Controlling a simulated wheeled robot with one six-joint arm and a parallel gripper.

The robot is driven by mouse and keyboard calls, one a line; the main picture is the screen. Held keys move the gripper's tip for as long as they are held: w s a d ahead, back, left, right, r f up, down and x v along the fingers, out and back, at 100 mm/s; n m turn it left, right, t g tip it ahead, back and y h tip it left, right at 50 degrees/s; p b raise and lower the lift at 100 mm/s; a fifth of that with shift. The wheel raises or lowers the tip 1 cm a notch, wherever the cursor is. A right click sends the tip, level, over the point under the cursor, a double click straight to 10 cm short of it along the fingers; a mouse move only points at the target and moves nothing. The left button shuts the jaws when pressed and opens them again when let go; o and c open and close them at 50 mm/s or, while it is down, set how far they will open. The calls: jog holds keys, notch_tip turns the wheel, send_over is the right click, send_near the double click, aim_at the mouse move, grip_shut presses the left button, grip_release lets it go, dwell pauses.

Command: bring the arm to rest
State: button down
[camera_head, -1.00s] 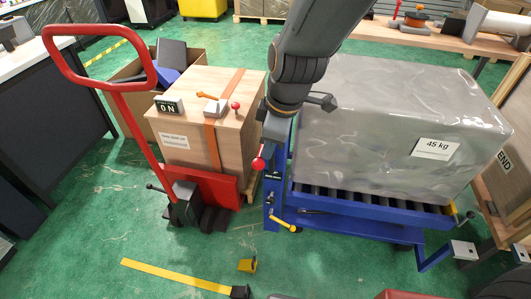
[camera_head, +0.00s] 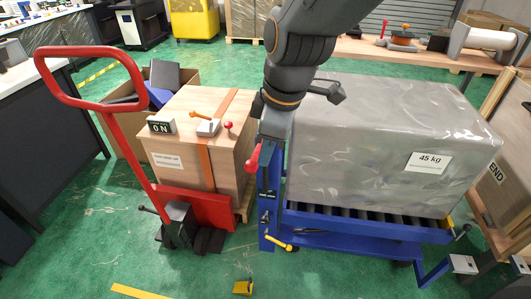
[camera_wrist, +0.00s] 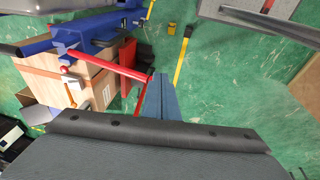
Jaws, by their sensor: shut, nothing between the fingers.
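My arm (camera_head: 290,85) comes down from the top of the head view, between the wooden box and the grey wrapped load. Its lower end overlaps the blue roller cart's post, and I cannot tell there whether it touches. In the wrist view my gripper (camera_wrist: 162,77) shows as two blue-grey fingers close together, shut and empty. They point out over the green floor.
A red pallet jack (camera_head: 130,125) holds the wooden box (camera_head: 183,165). The grey 45 kg load (camera_head: 370,150) sits on the blue roller cart (camera_head: 350,237), with a red-handled lever (camera_head: 253,158) at its post. A yellow block (camera_head: 243,287) lies on open green floor.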

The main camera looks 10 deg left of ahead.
dwell(0.4)
jog(key=s+d+f+m+h, duration=0.1)
jog(key=d+f+m, duration=0.3)
jog(key=d+m, duration=0.5)
jog(key=s+d+f+m+g+h, duration=0.1)
jog(key=d+f+m, duration=0.2)
jog(key=d+m, duration=0.6)
jog(key=d, duration=0.9)
jog(key=shift+d+f, duration=0.35)
jog(key=shift+d, duration=0.05)
jog(key=shift+s, duration=0.1)
